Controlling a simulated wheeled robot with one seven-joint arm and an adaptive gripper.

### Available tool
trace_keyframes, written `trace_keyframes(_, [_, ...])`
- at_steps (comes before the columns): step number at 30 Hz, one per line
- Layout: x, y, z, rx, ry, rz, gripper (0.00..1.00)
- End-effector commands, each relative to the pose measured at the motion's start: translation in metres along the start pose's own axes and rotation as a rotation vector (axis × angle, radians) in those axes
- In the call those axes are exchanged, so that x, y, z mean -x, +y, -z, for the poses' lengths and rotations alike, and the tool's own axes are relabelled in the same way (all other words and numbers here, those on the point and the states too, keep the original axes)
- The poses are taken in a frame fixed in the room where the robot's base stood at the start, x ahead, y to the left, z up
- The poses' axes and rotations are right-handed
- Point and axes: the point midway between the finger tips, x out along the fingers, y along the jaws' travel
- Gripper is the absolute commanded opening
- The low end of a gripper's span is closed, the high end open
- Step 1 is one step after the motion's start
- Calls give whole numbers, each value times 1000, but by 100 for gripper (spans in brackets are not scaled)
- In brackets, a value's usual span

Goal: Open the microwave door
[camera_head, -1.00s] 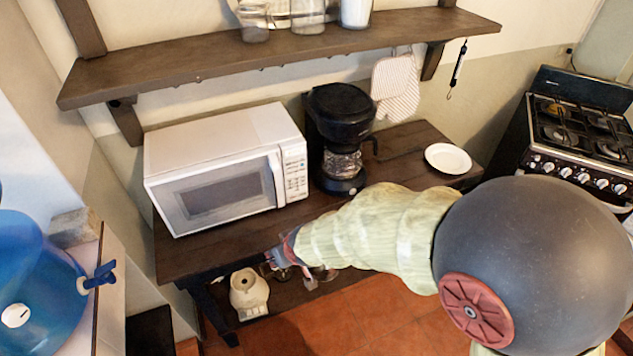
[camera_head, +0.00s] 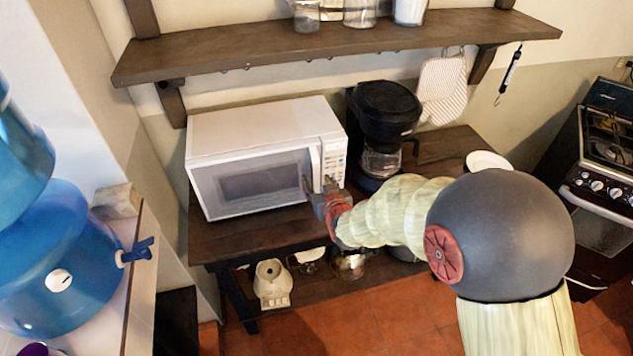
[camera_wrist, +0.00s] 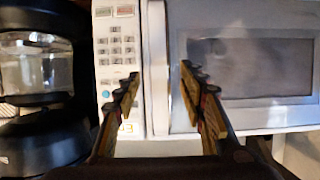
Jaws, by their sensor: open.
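The white microwave (camera_head: 250,125) stands on the dark wooden table with its door (camera_head: 250,188) closed. Its upright white handle (camera_head: 314,158) is at the door's right side, beside the keypad (camera_head: 333,152). My gripper (camera_head: 318,187) is in front of the lower part of the handle. In the wrist view my gripper (camera_wrist: 159,74) is open, with one finger over the keypad side and the other over the door side. The handle (camera_wrist: 156,60) lies between the two fingers in that picture. I cannot tell whether the fingers touch it.
A black coffee maker (camera_head: 385,120) stands close to the microwave's right side. A wooden shelf (camera_head: 330,45) with jars runs above. A white plate (camera_head: 488,160) lies at the table's right. A blue water dispenser (camera_head: 60,270) stands at the left. Red tiled floor is clear in front.

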Motion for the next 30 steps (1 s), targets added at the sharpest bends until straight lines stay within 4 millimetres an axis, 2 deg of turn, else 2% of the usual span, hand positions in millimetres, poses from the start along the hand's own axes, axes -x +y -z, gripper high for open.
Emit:
trace_keyframes(6, [-18,0,-1,0,-1,0,41])
trace_keyframes(15, [-21,0,0,0,-1,0,41])
trace_keyframes(30, [-20,0,0,0,-1,0,13])
